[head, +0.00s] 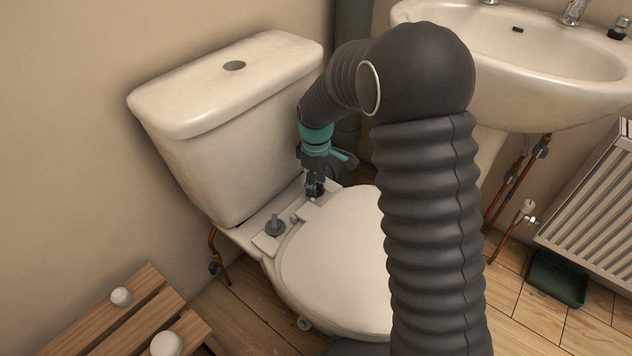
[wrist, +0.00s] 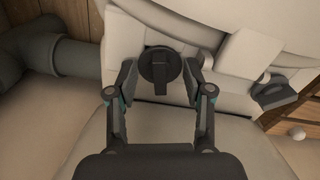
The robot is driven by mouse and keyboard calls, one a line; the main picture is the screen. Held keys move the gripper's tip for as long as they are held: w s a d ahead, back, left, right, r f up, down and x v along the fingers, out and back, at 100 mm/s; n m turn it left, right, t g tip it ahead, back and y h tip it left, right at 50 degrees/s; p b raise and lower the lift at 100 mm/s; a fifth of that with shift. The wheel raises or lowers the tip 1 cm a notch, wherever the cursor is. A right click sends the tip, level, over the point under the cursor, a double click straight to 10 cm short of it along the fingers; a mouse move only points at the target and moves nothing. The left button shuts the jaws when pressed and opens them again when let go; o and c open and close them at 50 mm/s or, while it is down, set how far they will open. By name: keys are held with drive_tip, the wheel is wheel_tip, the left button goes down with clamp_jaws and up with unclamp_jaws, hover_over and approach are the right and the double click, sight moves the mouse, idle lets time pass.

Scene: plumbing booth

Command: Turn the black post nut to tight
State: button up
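The black post nut (wrist: 160,68) is a round dark knob with a raised bar across it, on the pale toilet ledge in the wrist view. My gripper (wrist: 160,76) is open, with one finger on each side of the nut and a narrow gap at each side. In the head view my gripper (head: 315,190) points down at the far end of the ledge and hides the black nut there. A second, grey post nut (head: 274,227) stands on the near end of the ledge; it also shows at the right in the wrist view (wrist: 278,93).
The cistern (head: 215,150) stands close behind my gripper, and the toilet lid (head: 330,255) lies closed in front. A grey waste pipe (wrist: 75,57) runs at the left in the wrist view. A sink (head: 545,95) and radiator (head: 595,200) are on the right.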

wheel_tip(320, 180, up, 12)
idle(0.8)
